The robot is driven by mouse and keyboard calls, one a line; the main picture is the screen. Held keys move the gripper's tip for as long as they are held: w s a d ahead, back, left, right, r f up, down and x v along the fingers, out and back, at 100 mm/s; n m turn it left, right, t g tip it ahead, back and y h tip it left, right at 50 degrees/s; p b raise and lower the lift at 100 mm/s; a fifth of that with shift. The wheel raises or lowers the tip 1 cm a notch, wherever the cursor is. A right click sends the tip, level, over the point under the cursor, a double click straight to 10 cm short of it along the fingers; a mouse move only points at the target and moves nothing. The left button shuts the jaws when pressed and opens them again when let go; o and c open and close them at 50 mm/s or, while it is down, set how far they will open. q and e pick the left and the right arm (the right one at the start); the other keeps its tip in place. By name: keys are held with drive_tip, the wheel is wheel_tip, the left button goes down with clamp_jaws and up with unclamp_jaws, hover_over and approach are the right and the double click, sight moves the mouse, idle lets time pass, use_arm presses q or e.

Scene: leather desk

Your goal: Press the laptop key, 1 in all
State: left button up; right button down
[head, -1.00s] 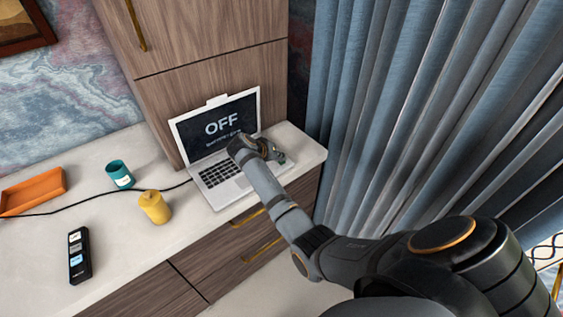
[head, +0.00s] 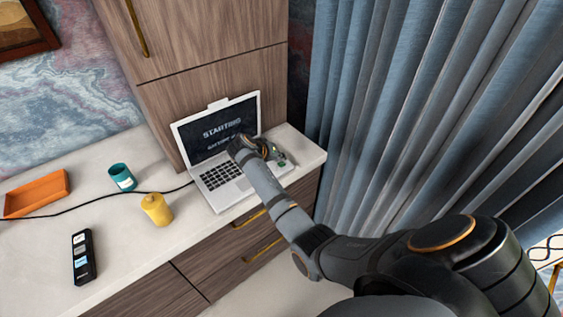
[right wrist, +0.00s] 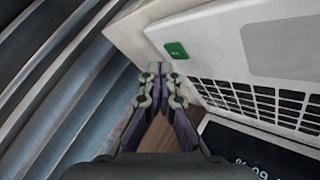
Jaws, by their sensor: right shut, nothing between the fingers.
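An open white laptop (head: 233,194) stands on the counter, its dark screen reading "STARTING" above a smaller line. My right gripper (head: 276,155) is shut and empty over the laptop's right side, by a small green key (head: 282,163). In the right wrist view, the green key (right wrist: 176,50) sits on the laptop's white body (right wrist: 225,35), just beyond my right fingertips (right wrist: 160,70). A gap shows between tips and key in that picture, but the height above it is hard to judge. My right wrist hides part of the screen and keyboard. My left gripper is not in view.
On the pale counter (head: 130,236) are a teal cup (head: 122,177), a yellow container (head: 157,210), an orange tray (head: 38,193) and a black device (head: 83,257). A black cable (head: 90,200) runs to the laptop. A blue curtain (head: 400,100) hangs to the right.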

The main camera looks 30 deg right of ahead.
sight(280, 165)
wheel_tip(280, 165, up, 5)
drive_tip(key=p, duration=0.5)
drive_tip(key=shift+r, duration=0.1)
idle(0.4)
idle(0.4)
